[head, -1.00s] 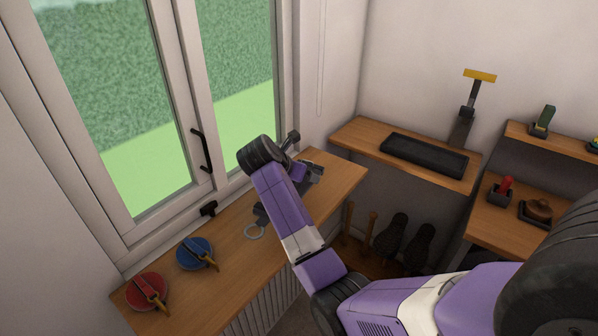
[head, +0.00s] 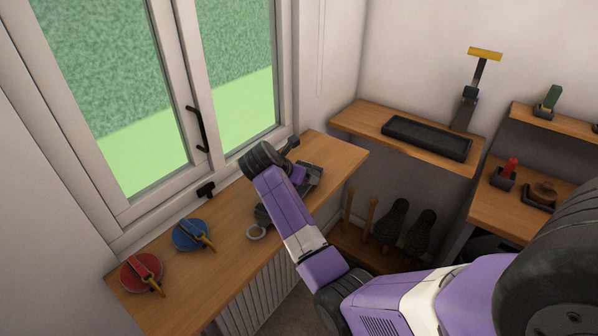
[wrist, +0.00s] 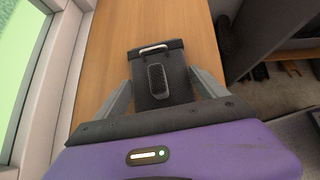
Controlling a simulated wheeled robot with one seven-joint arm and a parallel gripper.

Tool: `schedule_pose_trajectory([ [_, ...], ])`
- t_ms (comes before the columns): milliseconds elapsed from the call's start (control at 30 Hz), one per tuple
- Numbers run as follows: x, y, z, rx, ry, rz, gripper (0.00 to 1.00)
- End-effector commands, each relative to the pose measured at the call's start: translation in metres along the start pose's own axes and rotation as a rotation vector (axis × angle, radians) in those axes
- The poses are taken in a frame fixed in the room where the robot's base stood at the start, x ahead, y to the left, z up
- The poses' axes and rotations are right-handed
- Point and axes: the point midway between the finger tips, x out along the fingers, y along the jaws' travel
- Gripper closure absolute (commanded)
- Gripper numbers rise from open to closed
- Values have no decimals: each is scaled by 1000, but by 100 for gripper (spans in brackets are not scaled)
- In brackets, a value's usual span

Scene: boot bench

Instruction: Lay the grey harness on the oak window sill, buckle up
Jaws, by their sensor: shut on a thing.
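The grey harness (wrist: 162,72) is a dark grey piece with a black rounded buckle part (wrist: 157,78) facing up and a pale metal bar at its far end. My gripper (wrist: 163,90) is shut on it, one finger at each side. In the head view the harness (head: 314,173) shows beyond my wrist, partly hidden by it. It is over the far right part of the oak window sill (head: 225,276). I cannot tell whether it touches the wood. In the wrist view bare sill (wrist: 190,25) shows ahead of it.
A window handle (head: 197,130) is close by. A shelf with a black tray (head: 428,138) stands right.

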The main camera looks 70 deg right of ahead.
Motion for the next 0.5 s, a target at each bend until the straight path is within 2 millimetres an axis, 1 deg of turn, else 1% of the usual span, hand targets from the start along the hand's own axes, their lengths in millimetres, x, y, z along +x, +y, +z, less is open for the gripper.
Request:
schedule_pose_trajectory([
  [267,0,0,0,1,-1,1,73],
  [300,0,0,0,1,-1,1,13],
  [367,0,0,0,1,-1,0,1],
  [500,0,0,0,1,0,0,0],
])
